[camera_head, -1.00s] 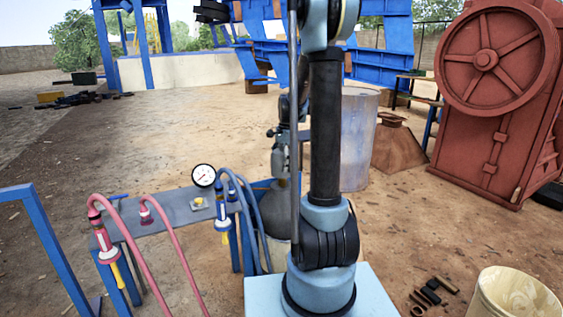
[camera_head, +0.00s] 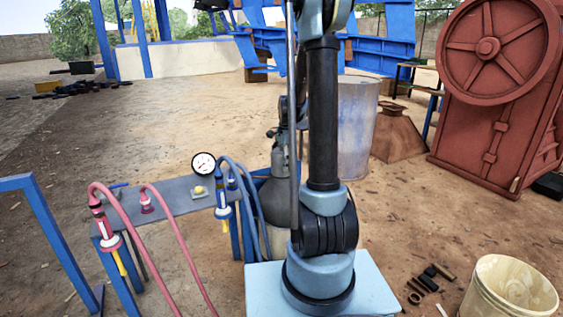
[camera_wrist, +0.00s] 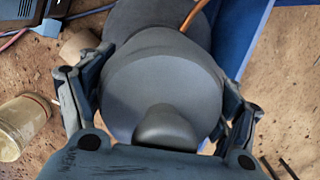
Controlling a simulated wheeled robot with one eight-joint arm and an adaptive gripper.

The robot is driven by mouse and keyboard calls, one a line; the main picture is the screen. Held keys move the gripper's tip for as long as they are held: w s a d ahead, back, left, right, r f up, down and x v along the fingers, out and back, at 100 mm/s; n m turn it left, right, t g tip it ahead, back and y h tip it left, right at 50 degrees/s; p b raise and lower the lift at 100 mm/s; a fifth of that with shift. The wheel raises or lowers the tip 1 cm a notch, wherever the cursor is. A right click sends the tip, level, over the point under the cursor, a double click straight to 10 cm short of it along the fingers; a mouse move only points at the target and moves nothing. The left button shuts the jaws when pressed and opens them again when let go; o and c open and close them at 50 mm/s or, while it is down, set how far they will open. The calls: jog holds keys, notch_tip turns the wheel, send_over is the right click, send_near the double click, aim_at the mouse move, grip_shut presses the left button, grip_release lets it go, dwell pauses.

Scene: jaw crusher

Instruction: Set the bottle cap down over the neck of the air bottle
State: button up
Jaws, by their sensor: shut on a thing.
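The bottle cap (camera_wrist: 155,85), grey, rounded and with a small dark knob, fills the middle of the wrist view. My gripper (camera_wrist: 160,100) is shut on it, one finger on each side. In the head view my gripper (camera_head: 281,130) is partly behind my own arm, above the air bottle (camera_head: 272,203). The bottle is a dark grey upright cylinder with a sloping shoulder. The cap appears light grey at the bottle's top (camera_head: 280,153). The neck is hidden, and I cannot tell whether cap and bottle touch.
A grey bench (camera_head: 180,196) with a gauge (camera_head: 203,163) and red and blue hoses stands left of the bottle. A grey drum (camera_head: 357,130) stands behind to the right. A cream bucket (camera_head: 512,288) and the red crusher (camera_head: 500,95) are at the right.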

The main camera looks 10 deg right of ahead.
jog(key=shift+f, duration=0.1)
jog(key=o, duration=1.3)
jog(key=r, duration=0.4)
jog(key=d+r, duration=0.1)
jog(key=r, duration=0.6)
jog(key=shift+w+d+r, duration=0.2)
jog(key=shift+w+r, duration=0.05)
jog(key=shift+r, duration=0.15)
jog(key=shift+s, duration=0.1)
